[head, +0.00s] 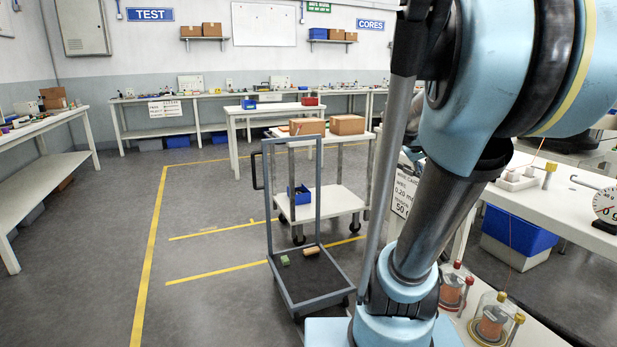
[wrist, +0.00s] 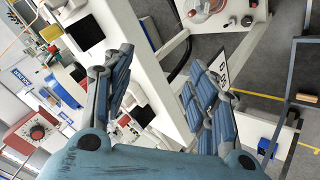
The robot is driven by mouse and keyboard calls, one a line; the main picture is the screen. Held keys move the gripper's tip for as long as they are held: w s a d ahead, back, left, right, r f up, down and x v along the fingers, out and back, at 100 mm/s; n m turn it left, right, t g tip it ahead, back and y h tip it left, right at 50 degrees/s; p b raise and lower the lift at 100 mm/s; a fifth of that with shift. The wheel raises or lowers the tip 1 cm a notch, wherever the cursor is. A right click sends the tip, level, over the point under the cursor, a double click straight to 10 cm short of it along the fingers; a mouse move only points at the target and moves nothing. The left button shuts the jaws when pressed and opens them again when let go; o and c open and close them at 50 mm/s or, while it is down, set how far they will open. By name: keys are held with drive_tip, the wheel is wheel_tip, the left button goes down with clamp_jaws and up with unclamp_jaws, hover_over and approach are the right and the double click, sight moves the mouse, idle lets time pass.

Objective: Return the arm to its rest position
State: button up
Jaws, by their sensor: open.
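My arm (head: 455,185), light blue with dark grey joints, rises through the right half of the head view and runs out past the top right edge. Its end is out of that view. In the wrist view, my gripper (wrist: 155,82) has its two blue-grey padded fingers spread wide apart. Nothing is held between them. Beyond the fingers the view shows the white bench at a steep tilt. Fingers and bench look apart, but the exact gap cannot be told.
A white bench (head: 555,205) with a dial gauge (head: 607,206) and glass-covered devices (head: 492,322) stands close at the right. A flat trolley (head: 312,278) with two small blocks is just left of my arm. A cart with boxes (head: 346,124) stands behind. Floor (head: 100,235) at left is clear.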

drive_tip(key=s+a+f+n+g+y, duration=0.2)
drive_tip(key=s+a+f+y, duration=0.6)
drive_tip(key=s+a+f, duration=0.9)
drive_tip(key=a+f, duration=0.1)
drive_tip(key=a, duration=0.2)
drive_tip(key=shift+s+f+n, duration=0.15)
drive_tip(key=shift+f+n, duration=0.1)
drive_tip(key=shift+n, duration=0.05)
drive_tip(key=shift+a, duration=0.1)
